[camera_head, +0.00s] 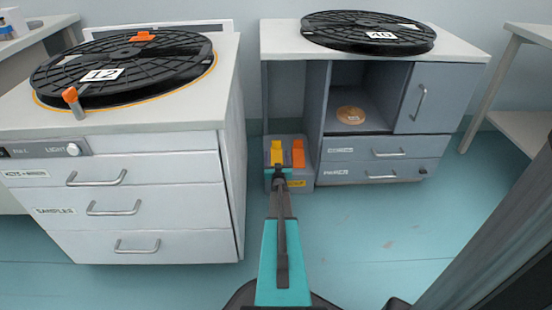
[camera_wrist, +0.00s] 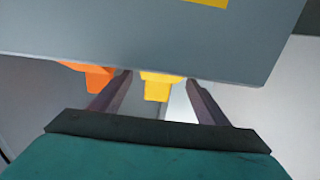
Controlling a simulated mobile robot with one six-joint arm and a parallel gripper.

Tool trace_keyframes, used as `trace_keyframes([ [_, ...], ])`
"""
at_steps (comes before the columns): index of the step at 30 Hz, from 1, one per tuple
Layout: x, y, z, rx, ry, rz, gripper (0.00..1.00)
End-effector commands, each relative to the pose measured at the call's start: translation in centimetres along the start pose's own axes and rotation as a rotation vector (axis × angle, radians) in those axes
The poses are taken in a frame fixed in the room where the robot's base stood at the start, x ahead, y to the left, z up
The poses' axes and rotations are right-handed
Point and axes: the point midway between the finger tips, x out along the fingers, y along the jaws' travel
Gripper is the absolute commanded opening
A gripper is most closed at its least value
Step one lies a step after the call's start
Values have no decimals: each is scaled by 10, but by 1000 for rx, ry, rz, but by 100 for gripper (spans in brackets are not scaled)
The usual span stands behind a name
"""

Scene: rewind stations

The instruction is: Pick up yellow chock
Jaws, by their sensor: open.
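The yellow chock (camera_head: 276,152) is in the grey bin (camera_head: 303,187) on the floor between the two cabinets. An orange chock (camera_head: 298,154) is just right of it in the same bin. My gripper (camera_head: 279,170) is open at the near side of the bin, just below the yellow chock in the head view. In the wrist view the yellow chock (camera_wrist: 157,90) shows between my two spread fingers, partly hidden by the bin's wall (camera_wrist: 140,40). The orange chock (camera_wrist: 92,77) shows beyond the left finger. I cannot tell whether the fingers touch anything.
The left cabinet (camera_head: 150,192) bears a black reel marked 12 (camera_head: 150,65). The right cabinet (camera_head: 350,173) bears a reel marked 40 (camera_head: 345,32) and has an open shelf with a round brown item (camera_head: 350,115). The floor (camera_head: 400,225) in front of it is clear.

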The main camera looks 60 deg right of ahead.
Motion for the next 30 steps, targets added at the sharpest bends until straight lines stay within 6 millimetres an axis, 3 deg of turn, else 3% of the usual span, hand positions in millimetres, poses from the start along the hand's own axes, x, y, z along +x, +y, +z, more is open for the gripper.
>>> trace_keyframes([
  [3,15,0,4,0,1,0,69],
  [9,28,0,2,0,1,-1,69],
  [26,28,-1,0,0,0,-1,69],
  [30,28,-1,0,0,0,-1,48],
])
